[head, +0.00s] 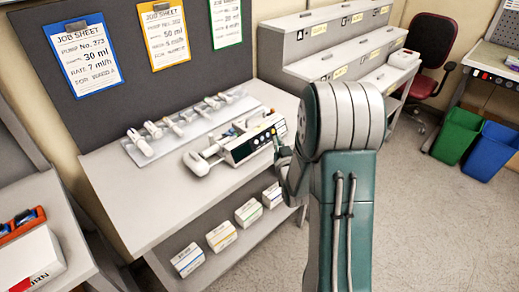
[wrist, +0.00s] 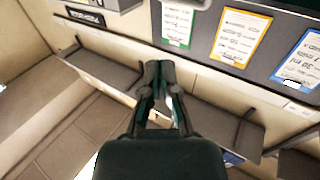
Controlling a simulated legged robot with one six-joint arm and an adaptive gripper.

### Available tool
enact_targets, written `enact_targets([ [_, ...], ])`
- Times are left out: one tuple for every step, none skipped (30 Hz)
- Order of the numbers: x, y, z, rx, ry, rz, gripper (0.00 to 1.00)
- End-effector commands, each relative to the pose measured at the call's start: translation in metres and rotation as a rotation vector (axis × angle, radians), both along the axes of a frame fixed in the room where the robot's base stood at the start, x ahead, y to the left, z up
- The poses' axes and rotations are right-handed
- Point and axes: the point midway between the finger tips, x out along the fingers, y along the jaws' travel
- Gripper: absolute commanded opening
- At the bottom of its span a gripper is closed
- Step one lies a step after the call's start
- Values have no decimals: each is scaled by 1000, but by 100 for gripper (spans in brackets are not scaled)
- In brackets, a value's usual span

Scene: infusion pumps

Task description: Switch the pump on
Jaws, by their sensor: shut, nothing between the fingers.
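The white infusion pump (head: 250,141) lies on the grey table, with a dark front panel, a small lit display and coloured buttons. A white syringe with a wide plunger end sits along its top and sticks out to the left. My gripper (head: 277,146) is at the right end of the pump's front panel, close to the buttons; I cannot tell whether it touches. Part of it is hidden behind my arm. In the wrist view my gripper (wrist: 159,68) has its fingers together with nothing between them. The pump does not show there.
A clear tray (head: 186,125) of several syringes lies behind the pump. Job sheets (head: 82,54) hang on the dark board. Boxes (head: 222,236) stand on the shelf below. Green (head: 457,135) and blue (head: 491,150) bins stand at the right. The table's front left is clear.

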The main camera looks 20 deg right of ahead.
Motion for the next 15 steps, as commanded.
enact_targets([
  [-1, -4, -7, 0, -20, -3, 0],
  [-2, -5, -9, -1, -34, -3, 0],
  [-3, -7, -11, -3, -48, -5, 0],
  [-4, -8, -12, -4, -58, -5, 0],
  [-4, -9, -12, -4, -65, -6, 0],
  [-4, -9, -13, -5, -72, -6, 0],
  [-5, -10, -14, -5, -76, -6, 0],
  [-5, -10, -14, -6, -78, -6, 0],
  [-5, -10, -13, -5, -80, -6, 0],
  [-5, -10, -13, -5, -80, -6, 0],
  [-5, -10, -13, -6, -80, -6, 0],
  [-5, -10, -13, -5, -80, -6, 0],
  [-5, -10, -13, -5, -80, -6, 0],
  [-5, -10, -13, -5, -80, -6, 0],
  [-5, -10, -13, -6, -80, -6, 0],
])
